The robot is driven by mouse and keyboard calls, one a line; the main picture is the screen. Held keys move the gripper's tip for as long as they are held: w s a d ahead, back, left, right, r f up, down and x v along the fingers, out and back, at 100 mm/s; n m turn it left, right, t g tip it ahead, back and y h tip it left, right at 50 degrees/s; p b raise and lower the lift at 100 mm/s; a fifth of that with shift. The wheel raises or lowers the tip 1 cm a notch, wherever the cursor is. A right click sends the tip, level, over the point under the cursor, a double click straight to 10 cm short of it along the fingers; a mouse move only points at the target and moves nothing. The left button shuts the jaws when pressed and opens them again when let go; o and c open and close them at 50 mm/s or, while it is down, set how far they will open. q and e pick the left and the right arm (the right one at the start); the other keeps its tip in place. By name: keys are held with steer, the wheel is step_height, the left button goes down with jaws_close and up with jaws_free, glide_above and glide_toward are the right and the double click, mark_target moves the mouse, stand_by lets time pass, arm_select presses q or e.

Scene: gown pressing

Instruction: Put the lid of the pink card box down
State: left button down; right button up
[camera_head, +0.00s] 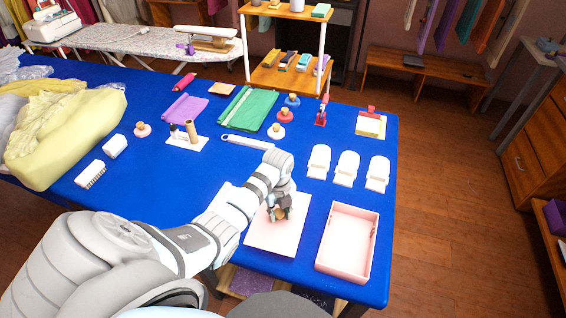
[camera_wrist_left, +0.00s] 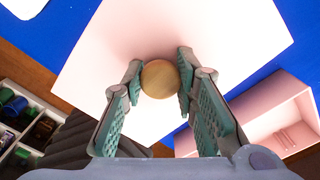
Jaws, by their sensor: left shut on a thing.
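My left gripper (camera_head: 279,208) is shut on the round wooden knob of the pale pink lid (camera_head: 272,240). In the left wrist view the knob (camera_wrist_left: 160,79) sits between the two fingertips, with the flat lid (camera_wrist_left: 110,50) spread out beyond it. The lid is over the blue table near its front edge, roughly level. I cannot tell whether it touches the cloth. The pink card box (camera_head: 346,268) stands open to the right of the lid, and it also shows in the left wrist view (camera_wrist_left: 270,105). My right gripper is not in view.
Several white slotted pieces (camera_head: 346,168) stand behind the box. A white-handled tool (camera_head: 245,142) lies behind my left wrist. Yellow puffy fabric (camera_head: 65,135) fills the left. Blue cloth (camera_head: 374,205) is bare around the box.

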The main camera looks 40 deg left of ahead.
mark_target(279, 220)
arm_select(q)
step_height(279, 220, down, 5)
steer(key=b, duration=0.4)
steer(key=shift+s, duration=0.1)
steer(key=shift+r, duration=0.4)
steer(key=shift+f, duration=0.15)
steer(key=c, duration=1.3)
jaws_free()
steer(key=shift+r+p, duration=0.2)
steer(key=shift+p, duration=0.1)
step_height(279, 220, up, 12)
steer(key=shift+p, duration=1)
